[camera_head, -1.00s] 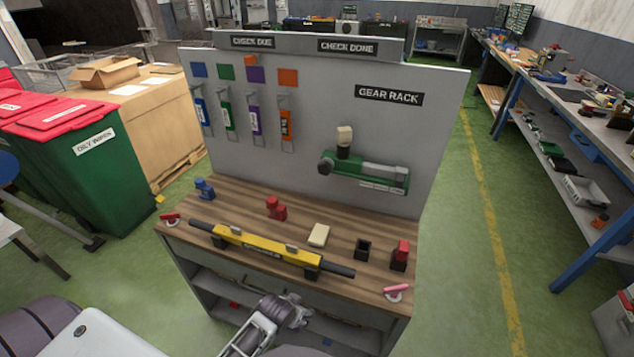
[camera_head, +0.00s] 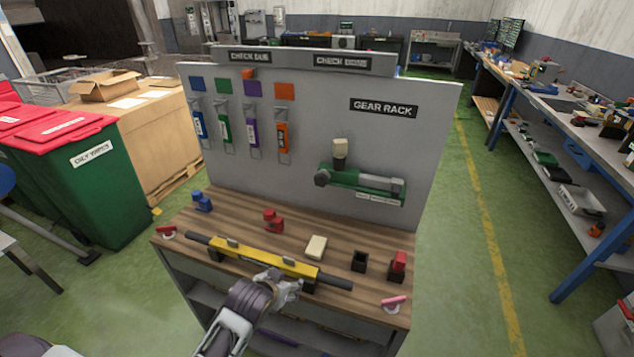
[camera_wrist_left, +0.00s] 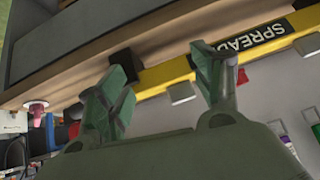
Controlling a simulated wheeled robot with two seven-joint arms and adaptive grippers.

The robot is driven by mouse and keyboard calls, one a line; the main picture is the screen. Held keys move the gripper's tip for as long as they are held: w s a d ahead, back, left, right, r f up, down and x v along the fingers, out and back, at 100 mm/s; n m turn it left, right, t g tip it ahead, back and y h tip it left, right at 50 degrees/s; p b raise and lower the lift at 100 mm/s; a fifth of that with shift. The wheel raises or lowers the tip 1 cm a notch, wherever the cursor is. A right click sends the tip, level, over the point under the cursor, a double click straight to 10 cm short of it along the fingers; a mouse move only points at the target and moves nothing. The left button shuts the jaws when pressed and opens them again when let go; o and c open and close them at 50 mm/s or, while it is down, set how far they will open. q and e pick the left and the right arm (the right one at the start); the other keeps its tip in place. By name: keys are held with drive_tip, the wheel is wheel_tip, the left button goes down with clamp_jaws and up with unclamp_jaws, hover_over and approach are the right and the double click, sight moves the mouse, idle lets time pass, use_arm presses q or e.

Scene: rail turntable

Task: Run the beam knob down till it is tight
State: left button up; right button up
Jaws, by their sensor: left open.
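The yellow spreader beam (camera_head: 262,258) lies across the front of the wooden bench, with black rod ends. In the left wrist view the beam (camera_wrist_left: 163,72) and its "SPREAD..." label show behind the fingers. My left gripper (camera_head: 287,287) is at the beam's front side, right of its middle; contact cannot be told. Its two green-grey fingers (camera_wrist_left: 165,88) are apart with nothing between them. A pink-handled knob (camera_head: 394,301) is at the bench's front right corner and a red-handled one (camera_head: 168,232) at the left. Which is the beam knob is unclear. My right gripper is not in view.
On the bench top (camera_head: 330,272) stand a blue piece (camera_head: 202,201), a red piece (camera_head: 272,220), a cream block (camera_head: 316,247), a black holder (camera_head: 360,261) and a red-topped black holder (camera_head: 398,266). A grey panel behind carries a green tool (camera_head: 360,184) and hanging tags.

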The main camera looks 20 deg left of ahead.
use_arm(q)
drive_tip(key=w+d+r+t+h, duration=0.1)
drive_tip(key=w+r+t, duration=0.8)
drive_tip(key=w+r, duration=0.6)
drive_tip(key=shift+d+r+m+t, duration=0.25)
drive_tip(key=shift+r+m+t, duration=0.05)
drive_tip(key=shift+m, duration=0.1)
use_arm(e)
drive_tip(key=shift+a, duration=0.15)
use_arm(q)
drive_tip(key=shift+w, duration=0.15)
approach(320, 180)
drive_tip(key=shift+w+p, duration=0.45)
drive_tip(key=shift+w, duration=1.95)
drive_tip(key=shift+w+d, duration=0.1)
drive_tip(key=shift+w, duration=2.4)
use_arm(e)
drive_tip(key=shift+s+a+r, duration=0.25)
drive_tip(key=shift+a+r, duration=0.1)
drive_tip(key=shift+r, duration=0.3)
use_arm(q)
drive_tip(key=shift+c, duration=0.2)
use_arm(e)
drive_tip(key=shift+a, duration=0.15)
